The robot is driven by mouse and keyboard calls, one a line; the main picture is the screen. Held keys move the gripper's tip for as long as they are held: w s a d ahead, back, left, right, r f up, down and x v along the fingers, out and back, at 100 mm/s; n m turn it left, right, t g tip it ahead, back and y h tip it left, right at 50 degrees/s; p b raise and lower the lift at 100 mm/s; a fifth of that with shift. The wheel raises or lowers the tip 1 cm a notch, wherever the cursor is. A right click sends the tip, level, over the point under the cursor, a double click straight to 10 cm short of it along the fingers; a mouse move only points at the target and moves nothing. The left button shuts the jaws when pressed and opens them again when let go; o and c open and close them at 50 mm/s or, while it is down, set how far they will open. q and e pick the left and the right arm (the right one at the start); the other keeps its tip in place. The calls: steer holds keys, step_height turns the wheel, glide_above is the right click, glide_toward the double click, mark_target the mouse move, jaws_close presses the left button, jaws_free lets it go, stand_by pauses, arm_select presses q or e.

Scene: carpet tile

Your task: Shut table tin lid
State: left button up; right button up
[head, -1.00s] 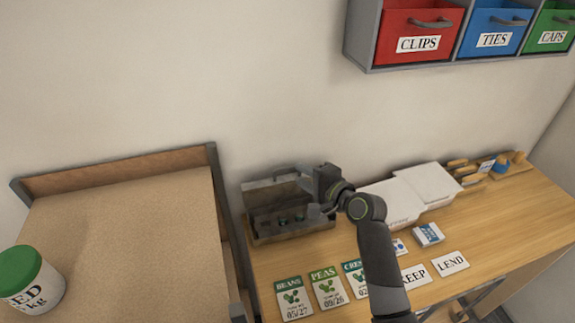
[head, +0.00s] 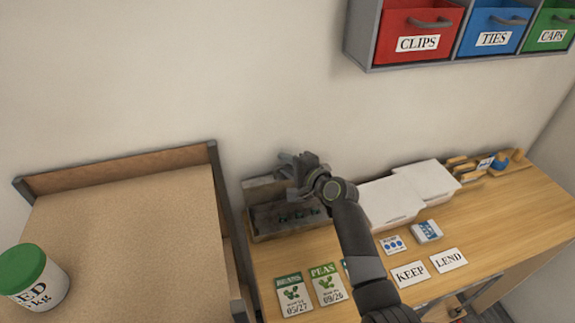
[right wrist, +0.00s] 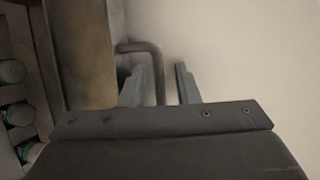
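The table tin (head: 262,232) is a dull grey-brown metal box at the left end of the wooden table. Its lid (head: 257,190) stands up open at the back, and several small green-topped jars (head: 300,215) show inside. My right gripper (head: 290,160) is at the top right of the lid and hides part of it. In the right wrist view, the two fingers of my right gripper (right wrist: 160,85) are apart, with the lid's bent grey handle (right wrist: 152,58) between them, not visibly pinched. The tin's jars (right wrist: 14,92) show at the left there. My left gripper is not in view.
White boxes (head: 428,180) stand right of the tin. Seed packets (head: 292,295) and KEEP and LEND cards (head: 449,260) lie in front. A cardboard-coloured surface (head: 130,230) with a green-lidded canister (head: 40,285) is at left. Wall bins (head: 415,30) hang above.

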jaws_close()
steer(key=shift+f, duration=0.1)
steer(key=shift+s+d+f+t+b, duration=0.1)
steer(key=shift+s+f+t+b, duration=0.15)
steer(key=shift+b, duration=0.6)
steer(key=s+d+f+n+t+y+b, duration=0.1)
steer(key=s+t+b, duration=0.3)
steer(key=b, duration=1.2)
steer(key=s+f+n+y, duration=0.1)
steer(key=s, duration=0.2)
steer(key=shift+d+y, duration=0.15)
steer(key=shift+y, duration=0.15)
